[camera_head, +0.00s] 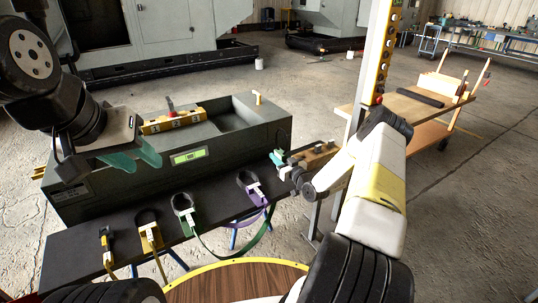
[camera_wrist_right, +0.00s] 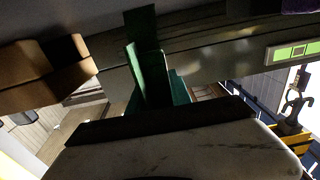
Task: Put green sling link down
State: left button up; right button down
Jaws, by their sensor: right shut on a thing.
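My right gripper (camera_head: 279,159) is beside the right end of the grey-green enclosure (camera_head: 170,165), above the right end of the dark bench. It is shut on the green sling link, which is mostly hidden; dark green shapes (camera_wrist_right: 150,70) show at the jaws in the right wrist view, where link and fingers are hard to tell apart. A green strap (camera_head: 222,257) hangs in a loop below the bench edge, from a dark loop with a light fitting (camera_head: 184,208) towards the right. My left gripper (camera_head: 135,155) is open and empty above the enclosure's left part.
The dark bench top (camera_head: 85,245) also bears yellow-strapped pieces (camera_head: 149,236) and a purple-strapped piece (camera_head: 251,187). A yellow level (camera_head: 170,121) lies on the enclosure. A wooden block (camera_head: 318,154) is right of my right gripper. A round wooden table (camera_head: 235,282) stands in front.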

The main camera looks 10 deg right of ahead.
jog(key=shift+d+f, duration=0.1)
jog(key=shift+f, duration=1.6)
jog(key=c, duration=1.2)
grip_release()
jog(key=shift+f, duration=0.15)
jog(key=shift+o, duration=0.2)
jog(key=shift+s+d, duration=0.1)
jog(key=v, duration=1.1)
jog(key=shift+s, duration=0.35)
